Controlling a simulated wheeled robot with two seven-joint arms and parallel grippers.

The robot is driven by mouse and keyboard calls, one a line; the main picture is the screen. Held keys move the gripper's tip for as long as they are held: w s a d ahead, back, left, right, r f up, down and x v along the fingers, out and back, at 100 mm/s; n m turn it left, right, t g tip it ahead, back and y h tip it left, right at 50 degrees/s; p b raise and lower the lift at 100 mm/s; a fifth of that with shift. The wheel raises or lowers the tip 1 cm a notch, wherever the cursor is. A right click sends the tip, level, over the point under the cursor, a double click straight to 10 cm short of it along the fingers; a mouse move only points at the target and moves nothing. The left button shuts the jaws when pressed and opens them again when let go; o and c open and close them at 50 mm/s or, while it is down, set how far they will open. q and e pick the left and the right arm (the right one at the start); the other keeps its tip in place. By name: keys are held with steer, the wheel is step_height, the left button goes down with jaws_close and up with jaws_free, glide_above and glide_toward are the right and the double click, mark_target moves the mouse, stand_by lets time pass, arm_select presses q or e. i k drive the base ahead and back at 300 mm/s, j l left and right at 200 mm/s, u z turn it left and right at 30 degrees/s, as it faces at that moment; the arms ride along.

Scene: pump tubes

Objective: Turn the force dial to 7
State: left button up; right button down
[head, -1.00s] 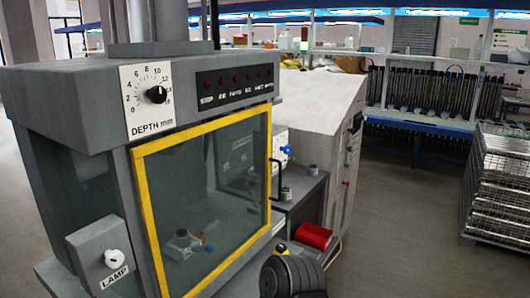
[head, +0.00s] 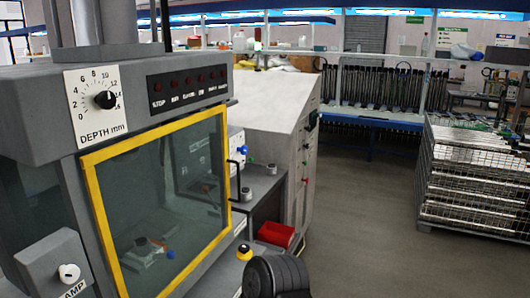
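No dial marked force can be made out in the head view. The grey machine (head: 28,110) at the left has a black depth dial (head: 105,99) on a white plate marked "DEPTH mm", with numbers from 0 up to the mid-teens around it. A white lamp knob (head: 69,273) sits on a grey box at the lower left. Neither of my grippers is in view.
A yellow-framed glass window (head: 160,200) fills the machine's front. Beside it are a side bench with small blue and green knobs, a red bin (head: 276,234) and a grey cabinet (head: 270,105). A wire rack (head: 470,180) stands right. Floor between is clear.

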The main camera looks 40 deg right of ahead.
mark_target(243, 150)
steer(key=z, duration=1.1)
steer(key=i+l+u, duration=0.1)
steer(key=i+l, duration=0.2)
steer(key=l, duration=0.2)
steer(key=i+l+u, duration=0.1)
steer(key=i+l, duration=0.15)
steer(key=l, duration=0.25)
steer(key=i+l+u, duration=0.1)
steer(key=i+l, duration=0.2)
steer(key=l, duration=0.2)
steer(key=i+l+u, duration=0.1)
steer(key=l, duration=0.45)
steer(key=i+l+u, duration=0.1)
steer(key=i+l, duration=0.25)
steer(key=l, duration=0.2)
steer(key=i+l+u, duration=0.1)
steer(key=l, duration=0.5)
steer(key=i+l+u, duration=0.15)
steer(key=l, duration=0.4)
steer(key=i+l+u, duration=0.1)
steer(key=i+l, duration=0.15)
steer(key=l, duration=0.4)
